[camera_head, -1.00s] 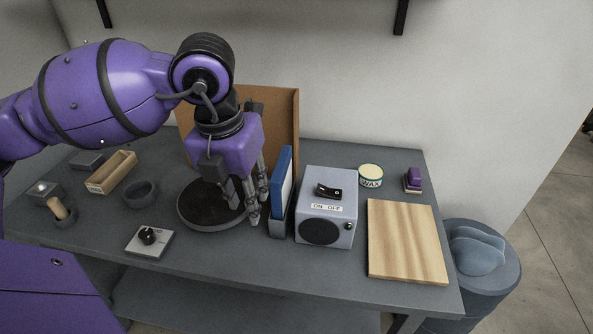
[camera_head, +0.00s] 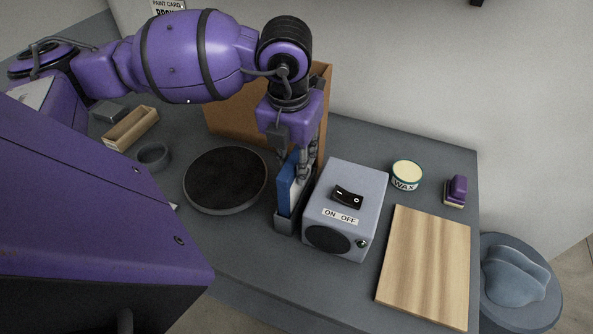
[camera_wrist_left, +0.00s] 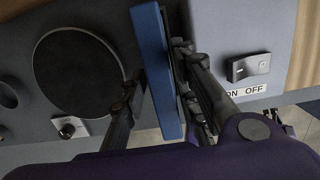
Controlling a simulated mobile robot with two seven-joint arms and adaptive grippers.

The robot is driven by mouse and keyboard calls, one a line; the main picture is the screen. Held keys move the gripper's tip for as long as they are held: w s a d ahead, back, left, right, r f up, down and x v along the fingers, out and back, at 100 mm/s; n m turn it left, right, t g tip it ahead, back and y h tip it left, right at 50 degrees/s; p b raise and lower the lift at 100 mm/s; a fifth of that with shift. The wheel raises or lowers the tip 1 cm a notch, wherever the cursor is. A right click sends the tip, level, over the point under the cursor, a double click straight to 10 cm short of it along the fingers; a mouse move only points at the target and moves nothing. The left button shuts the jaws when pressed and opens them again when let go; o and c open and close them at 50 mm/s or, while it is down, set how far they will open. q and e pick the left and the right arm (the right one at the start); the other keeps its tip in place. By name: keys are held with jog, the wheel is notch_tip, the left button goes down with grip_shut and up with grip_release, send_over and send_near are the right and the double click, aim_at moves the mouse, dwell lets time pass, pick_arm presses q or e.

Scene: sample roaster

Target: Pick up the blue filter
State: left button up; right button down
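The blue filter (camera_head: 286,190) is a thin upright panel with a blue face and a pale side, standing in a narrow grey holder (camera_head: 286,222) left of the grey ON/OFF box. My left gripper (camera_head: 297,160) is over the filter, pointing down, with its fingers at the filter's upper part. In the left wrist view the filter (camera_wrist_left: 157,70) lies between the fingers of the gripper (camera_wrist_left: 155,75). A gap shows between the left finger and the blue face; the right fingers are close to the other side, and contact there is unclear. My right gripper is out of view.
The ON/OFF box (camera_head: 347,205) stands close on the right. A dark round plate (camera_head: 226,180) lies left, and a brown board (camera_head: 240,112) stands behind. A wax tin (camera_head: 407,174), purple-topped block (camera_head: 456,190) and wooden board (camera_head: 427,262) are farther right.

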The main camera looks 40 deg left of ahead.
pick_arm(q)
jog(key=shift+w+f+p, duration=0.15)
jog(key=shift+w+f, duration=0.1)
jog(key=shift+f, duration=1.15)
jog(key=shift+w+f+p, duration=0.15)
jog(key=shift+w+f, duration=0.05)
jog(key=shift+f, duration=1.15)
grip_shut()
